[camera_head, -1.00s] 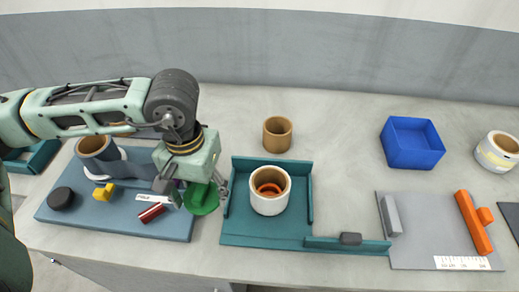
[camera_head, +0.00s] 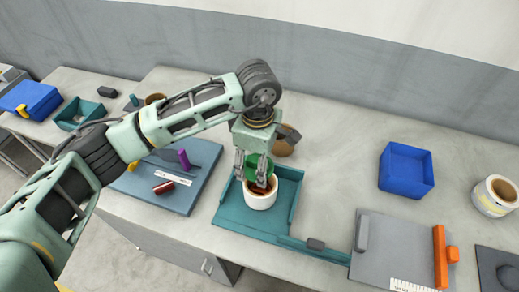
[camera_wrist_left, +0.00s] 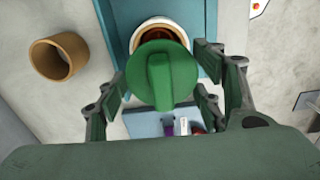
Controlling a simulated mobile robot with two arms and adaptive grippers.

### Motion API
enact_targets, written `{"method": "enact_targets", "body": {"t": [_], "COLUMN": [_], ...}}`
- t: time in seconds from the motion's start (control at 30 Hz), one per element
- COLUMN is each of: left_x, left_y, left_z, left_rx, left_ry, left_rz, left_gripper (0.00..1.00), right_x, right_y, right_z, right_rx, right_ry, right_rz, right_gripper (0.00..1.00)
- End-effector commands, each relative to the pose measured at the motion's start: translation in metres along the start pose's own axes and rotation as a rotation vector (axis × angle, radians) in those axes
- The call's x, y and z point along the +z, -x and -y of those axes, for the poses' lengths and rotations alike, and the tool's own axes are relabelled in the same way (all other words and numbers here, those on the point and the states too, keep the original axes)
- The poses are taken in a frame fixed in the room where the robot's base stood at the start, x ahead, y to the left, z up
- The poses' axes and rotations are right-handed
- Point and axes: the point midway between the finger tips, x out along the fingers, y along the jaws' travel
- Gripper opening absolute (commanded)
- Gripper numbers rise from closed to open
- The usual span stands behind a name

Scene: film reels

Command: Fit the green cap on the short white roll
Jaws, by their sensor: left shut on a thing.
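The short white roll (camera_head: 260,198) stands upright in the teal tray (camera_head: 236,216), with a brown core and something orange inside. My left gripper (camera_head: 254,174) is shut on the green cap (camera_head: 256,166) and holds it at the back of the roll's mouth in the head view. In the left wrist view, the cap (camera_wrist_left: 160,75) sits between the fingers and covers part of the roll (camera_wrist_left: 157,34). I cannot tell whether the cap touches the rim. My right gripper is not in view.
A brown tube (camera_head: 285,142) stands just behind my left gripper, and also in the left wrist view (camera_wrist_left: 58,58). A blue bin (camera_head: 406,168), another roll (camera_head: 494,196) and a grey board with orange blocks (camera_head: 388,240) lie to the right. A blue-grey board (camera_head: 150,190) lies to the left.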

Motion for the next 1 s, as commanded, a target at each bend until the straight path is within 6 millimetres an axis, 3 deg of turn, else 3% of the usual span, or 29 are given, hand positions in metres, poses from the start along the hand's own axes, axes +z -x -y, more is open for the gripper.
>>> {"method": "enact_targets", "body": {"t": [0.27, 0.7, 1.0], "left_x": [0.005, 0.005, 0.005], "left_y": [-0.011, -0.052, -0.058], "left_z": [-0.002, -0.002, -0.002], "left_rx": [0.000, 0.001, 0.002], "left_ry": [0.038, 0.035, 0.034], "left_rz": [0.000, 0.001, 0.001], "left_gripper": [0.36, 0.36, 0.36], "right_x": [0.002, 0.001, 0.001], "right_y": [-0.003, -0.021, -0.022], "right_z": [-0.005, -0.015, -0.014], "right_rx": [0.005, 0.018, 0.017], "right_ry": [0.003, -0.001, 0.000], "right_rz": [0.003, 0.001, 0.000], "right_gripper": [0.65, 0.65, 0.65]}}
